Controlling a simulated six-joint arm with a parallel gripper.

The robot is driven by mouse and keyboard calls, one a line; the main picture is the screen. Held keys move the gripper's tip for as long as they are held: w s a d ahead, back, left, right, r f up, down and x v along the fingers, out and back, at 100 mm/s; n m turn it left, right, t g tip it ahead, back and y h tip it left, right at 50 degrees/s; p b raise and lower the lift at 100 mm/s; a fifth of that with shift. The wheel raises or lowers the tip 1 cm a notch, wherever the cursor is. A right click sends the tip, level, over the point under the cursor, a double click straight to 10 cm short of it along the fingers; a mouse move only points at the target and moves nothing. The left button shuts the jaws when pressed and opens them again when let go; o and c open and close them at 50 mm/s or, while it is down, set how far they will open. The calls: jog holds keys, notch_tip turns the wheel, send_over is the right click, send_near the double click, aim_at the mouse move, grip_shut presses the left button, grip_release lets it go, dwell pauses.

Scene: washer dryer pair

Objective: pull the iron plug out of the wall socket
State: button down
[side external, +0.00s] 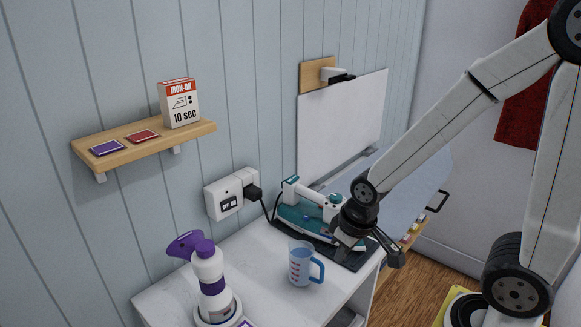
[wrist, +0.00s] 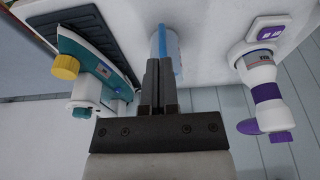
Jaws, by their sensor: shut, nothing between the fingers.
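The black iron plug (side external: 254,193) sits in the white wall socket (side external: 224,197) in the side view. Its dark cord hangs down toward the teal and white iron (side external: 305,215), which rests on a dark mat (side external: 352,258) on the white counter. My gripper (side external: 390,250) is at the right of the iron, well apart from the plug. In the wrist view my gripper (wrist: 160,75) has its fingers together with nothing between them. The iron (wrist: 98,70) is left of the fingers there. The plug and socket do not show in the wrist view.
A measuring jug (side external: 302,265) and a purple-topped spray bottle (side external: 208,275) stand on the counter (side external: 255,255) in front of the socket. A shelf (side external: 145,148) with a box is above left. A white board (side external: 342,120) leans behind the iron.

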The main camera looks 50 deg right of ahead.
dwell(0.4)
jog(key=shift+c, duration=2.4)
grip_release()
jog(key=shift+w+r, duration=0.1)
jog(key=shift+w, duration=0.2)
jog(key=o, duration=0.4)
jog(key=shift+w+r, duration=0.1)
jog(key=shift+w, duration=0.3)
jog(key=shift+c, duration=0.2)
notch_tip(320, 180, up, 8)
jog(key=g, duration=0.2)
send_over(251, 187)
jog(key=s, duration=0.1)
jog(key=shift+s+a, duration=0.2)
jog(key=shift+w+d+r+g, duration=0.2)
jog(key=shift+w+g, duration=0.1)
jog(key=shift+w, duration=0.35)
jog(key=shift+f, duration=0.1)
jog(key=shift+f, duration=3.8)
